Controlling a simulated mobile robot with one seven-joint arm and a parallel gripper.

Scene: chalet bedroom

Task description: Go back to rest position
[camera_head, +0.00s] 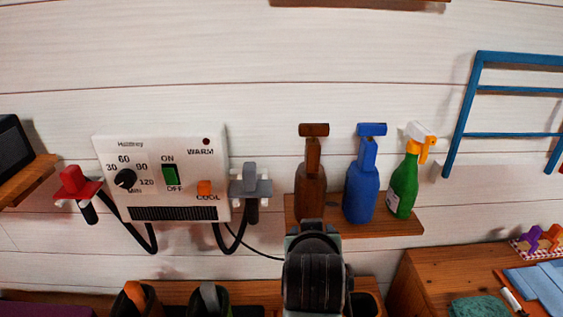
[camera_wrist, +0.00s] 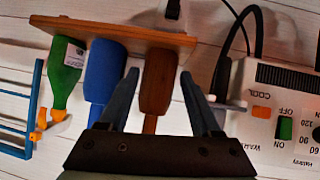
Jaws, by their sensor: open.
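My gripper (camera_wrist: 160,74) is open in the wrist view, which shows the scene upside down. Its two fingers appear on either side of the brown spray bottle (camera_wrist: 157,85). I cannot tell how deep the fingers reach around it or whether they touch it. In the head view the brown bottle (camera_head: 311,180) stands upright at the left end of a small wooden wall shelf (camera_head: 400,227). My dark arm rises from the bottom in front of that shelf's left part; the fingers are hidden there.
A blue spray bottle (camera_head: 362,180) and a green one (camera_head: 404,185) stand right of the brown one. A blue rack (camera_head: 465,110) hangs right. A wooden table (camera_head: 430,275) is lower right.

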